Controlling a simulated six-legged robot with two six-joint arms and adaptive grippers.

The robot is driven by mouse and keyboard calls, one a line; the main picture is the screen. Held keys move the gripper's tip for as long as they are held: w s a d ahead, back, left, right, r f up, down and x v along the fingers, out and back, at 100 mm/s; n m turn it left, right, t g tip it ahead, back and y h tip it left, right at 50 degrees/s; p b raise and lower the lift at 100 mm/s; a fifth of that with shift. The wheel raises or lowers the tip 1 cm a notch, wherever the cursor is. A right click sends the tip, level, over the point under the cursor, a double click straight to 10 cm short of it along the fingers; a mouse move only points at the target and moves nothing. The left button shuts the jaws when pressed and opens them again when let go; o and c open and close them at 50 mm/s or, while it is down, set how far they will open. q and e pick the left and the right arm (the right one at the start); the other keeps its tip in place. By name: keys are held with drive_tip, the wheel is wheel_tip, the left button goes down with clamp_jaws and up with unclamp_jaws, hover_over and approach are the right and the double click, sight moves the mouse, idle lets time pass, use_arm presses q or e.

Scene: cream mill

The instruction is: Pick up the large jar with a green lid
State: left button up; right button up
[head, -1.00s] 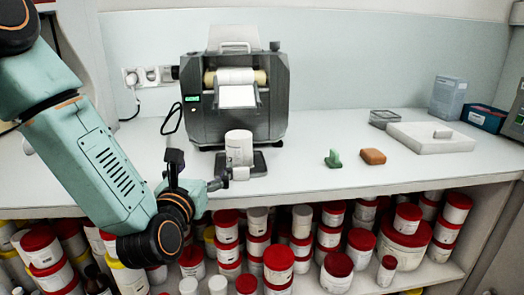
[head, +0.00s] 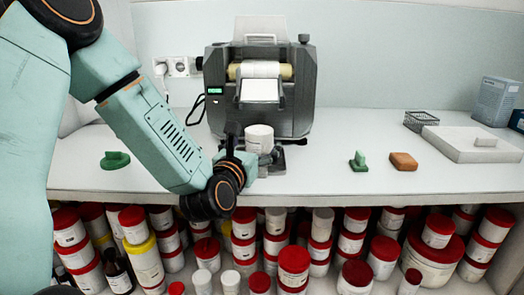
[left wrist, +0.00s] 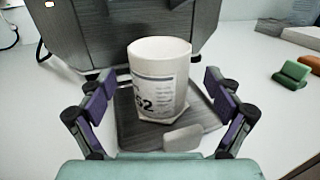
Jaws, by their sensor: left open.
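My left gripper (head: 250,150) is in front of a white jar (head: 259,139) on the dark tray of the grey machine. In the left wrist view the gripper (left wrist: 159,88) is open, with one finger on each side of the jar (left wrist: 159,80). The fingers look apart from it. The jar is upright, has a printed label showing "52", and shows no lid. The gripper partly covers it in the head view. I see no large jar with a green lid. My right gripper is not in view.
The grey machine (head: 260,90) stands behind the white jar. A green piece (head: 115,160) lies at the left; a small green block (head: 358,161) and a brown block (head: 403,161) lie to the right. Below the counter, shelves hold several jars with red or yellow lids (head: 132,215).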

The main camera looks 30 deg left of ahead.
use_arm(q)
drive_tip(key=shift+x, duration=1.2)
drive_tip(key=shift+c, duration=1.1)
drive_tip(key=c, duration=1)
